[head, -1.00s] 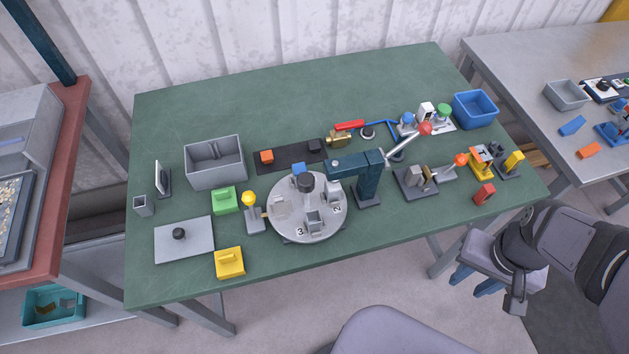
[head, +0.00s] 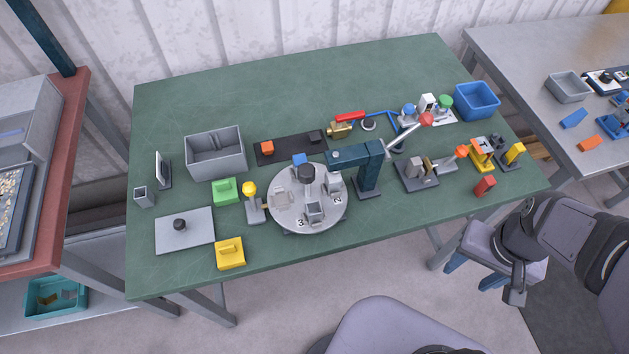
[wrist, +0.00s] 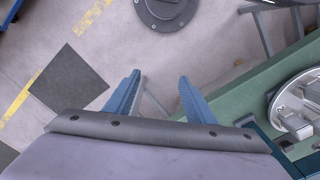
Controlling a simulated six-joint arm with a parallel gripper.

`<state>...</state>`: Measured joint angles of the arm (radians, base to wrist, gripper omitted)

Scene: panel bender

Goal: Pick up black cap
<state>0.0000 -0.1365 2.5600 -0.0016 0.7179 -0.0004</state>
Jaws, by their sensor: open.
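Several small dark pieces are on the green table (head: 290,90), and I cannot tell for sure which one is the black cap. A small black block (head: 315,136) is at the right end of the dark strip (head: 285,148). A black round knob (head: 180,224) is on the flat grey plate (head: 198,240). A dark ring-like piece (head: 368,124) is near the red-handled valve. My gripper (head: 466,280) is off the table's front right edge, apart from all of these. In the wrist view my gripper (wrist: 160,84) is open and empty, over the floor.
A grey bin (head: 215,160) is at left and a blue bin (head: 476,102) at right. A lever with a red ball (head: 426,119) sticks up. The table's back is clear.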

